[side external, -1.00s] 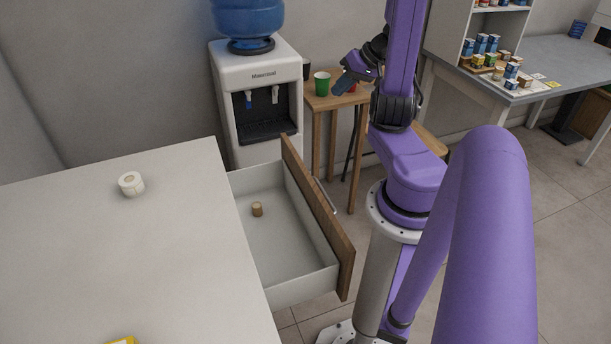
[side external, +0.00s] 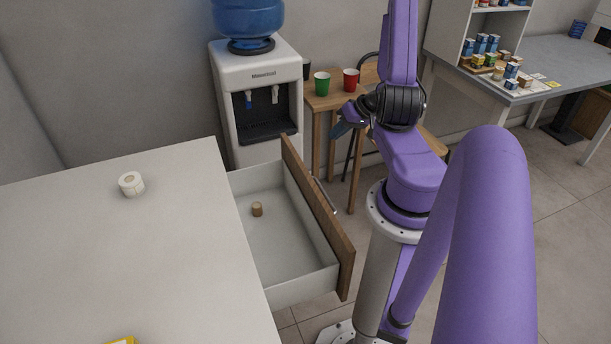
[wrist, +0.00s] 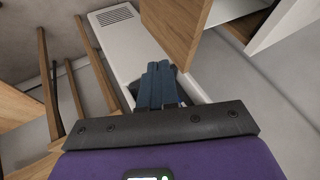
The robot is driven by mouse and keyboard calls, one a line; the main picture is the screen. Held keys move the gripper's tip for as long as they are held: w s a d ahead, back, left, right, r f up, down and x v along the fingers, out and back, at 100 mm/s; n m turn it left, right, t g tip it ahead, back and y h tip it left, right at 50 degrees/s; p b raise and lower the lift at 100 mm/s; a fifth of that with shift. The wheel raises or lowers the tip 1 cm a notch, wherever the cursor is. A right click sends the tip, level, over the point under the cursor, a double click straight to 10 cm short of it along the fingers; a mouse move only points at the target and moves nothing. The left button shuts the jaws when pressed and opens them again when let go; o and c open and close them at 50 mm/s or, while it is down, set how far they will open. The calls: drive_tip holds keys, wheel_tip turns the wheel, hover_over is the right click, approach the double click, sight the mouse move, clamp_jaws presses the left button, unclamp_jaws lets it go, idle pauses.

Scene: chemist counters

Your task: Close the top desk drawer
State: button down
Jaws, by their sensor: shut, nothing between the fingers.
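The top desk drawer (side external: 290,262) stands pulled well out from the white desk (side external: 110,250). It has white sides and a brown wooden front (side external: 318,222) with a metal handle on its outer face. A small brown cylinder (side external: 257,209) lies inside it. My gripper (side external: 337,131) is beyond the far end of the drawer front and higher than it, apart from it, partly hidden by my wrist. In the wrist view its blue fingers (wrist: 160,70) are together and empty, and a wooden panel, seemingly the drawer front (wrist: 178,28), is just ahead.
A water dispenser (side external: 258,75) stands behind the drawer. A wooden stand (side external: 322,104) beside it carries a green cup (side external: 322,83) and a red cup (side external: 351,78), close to my gripper. A white roll (side external: 131,184) sits on the desk.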

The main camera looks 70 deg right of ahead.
wheel_tip(320, 180, down, 9)
drive_tip(key=w+a+f, duration=0.3)
drive_tip(key=w+f, duration=0.5)
drive_tip(key=shift+w+a+f, duration=0.2)
drive_tip(key=shift+w+a, duration=0.05)
drive_tip(key=shift+w, duration=0.15)
idle(0.5)
drive_tip(key=w+a, duration=1.6)
drive_tip(key=shift+w+a, duration=0.35)
drive_tip(key=shift+a, duration=0.05)
